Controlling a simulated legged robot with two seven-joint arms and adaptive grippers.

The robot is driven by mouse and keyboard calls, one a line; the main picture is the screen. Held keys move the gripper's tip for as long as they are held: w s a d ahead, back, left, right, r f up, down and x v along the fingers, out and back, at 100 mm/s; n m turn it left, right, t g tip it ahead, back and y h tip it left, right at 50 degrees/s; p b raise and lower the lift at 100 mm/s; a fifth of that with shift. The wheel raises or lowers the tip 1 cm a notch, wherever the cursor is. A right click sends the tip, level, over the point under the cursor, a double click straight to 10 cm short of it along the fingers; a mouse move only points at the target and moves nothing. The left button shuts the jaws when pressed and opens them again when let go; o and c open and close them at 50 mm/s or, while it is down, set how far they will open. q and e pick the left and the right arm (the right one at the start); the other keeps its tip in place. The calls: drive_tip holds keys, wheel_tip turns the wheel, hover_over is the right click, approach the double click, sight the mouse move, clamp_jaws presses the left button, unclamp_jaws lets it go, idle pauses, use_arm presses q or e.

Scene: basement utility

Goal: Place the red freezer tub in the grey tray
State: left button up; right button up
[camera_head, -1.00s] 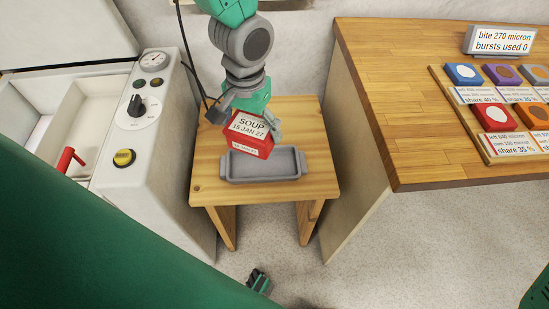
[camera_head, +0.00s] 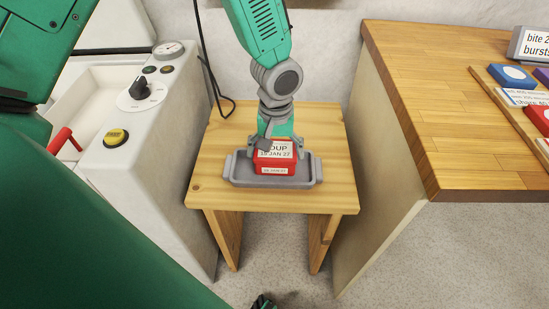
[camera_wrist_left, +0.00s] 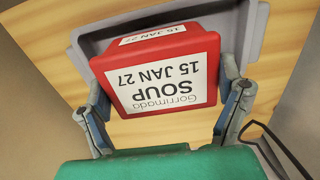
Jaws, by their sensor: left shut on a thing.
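The red freezer tub (camera_head: 262,163), with a white label reading SOUP 15 JAN 27, is upright within the outline of the grey tray (camera_head: 312,170) in the head view. My left gripper (camera_head: 275,147) is shut on the tub from above, one finger on each side. In the left wrist view the tub (camera_wrist_left: 205,88) fills the space between the fingers (camera_wrist_left: 165,95), and part of the tray (camera_wrist_left: 250,28) shows behind it. The tub's underside is hidden, so I cannot tell whether it touches the tray floor. My right gripper is not in view.
The tray stands on a small wooden table (camera_head: 225,195) with free top around it. A white machine (camera_head: 165,135) with knobs and a red handle (camera_head: 62,140) stands left. A higher wooden counter (camera_head: 440,120) with coloured blocks is close on the right. A black cable hangs behind.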

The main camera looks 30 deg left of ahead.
sight(270, 156)
use_arm(q)
wheel_tip(270, 156, down, 2)
drive_tip(key=shift+d+f, duration=0.1)
drive_tip(key=shift+f, duration=0.05)
drive_tip(key=shift+a, duration=0.5)
drive_tip(key=o, duration=1.3)
drive_tip(key=shift+a+f, duration=0.1)
drive_tip(key=shift+a, duration=0.25)
drive_tip(key=shift+d+r, duration=0.3)
drive_tip(key=shift+d, duration=0.15)
drive_tip(key=r, duration=0.3)
drive_tip(key=r+p, duration=0.1)
drive_tip(key=shift+d+r, duration=0.25)
drive_tip(key=shift+r, duration=0.1)
drive_tip(key=r+p, duration=0.1)
drive_tip(key=r, duration=0.1)
drive_tip(key=a+r, duration=0.1)
drive_tip(key=r, duration=0.2)
drive_tip(key=shift+r+p, duration=0.35)
drive_tip(key=shift+r, duration=0.3)
drive_tip(key=shift+d+r, duration=0.25)
drive_tip(key=shift+r, duration=0.05)
drive_tip(key=shift+d, duration=0.15)
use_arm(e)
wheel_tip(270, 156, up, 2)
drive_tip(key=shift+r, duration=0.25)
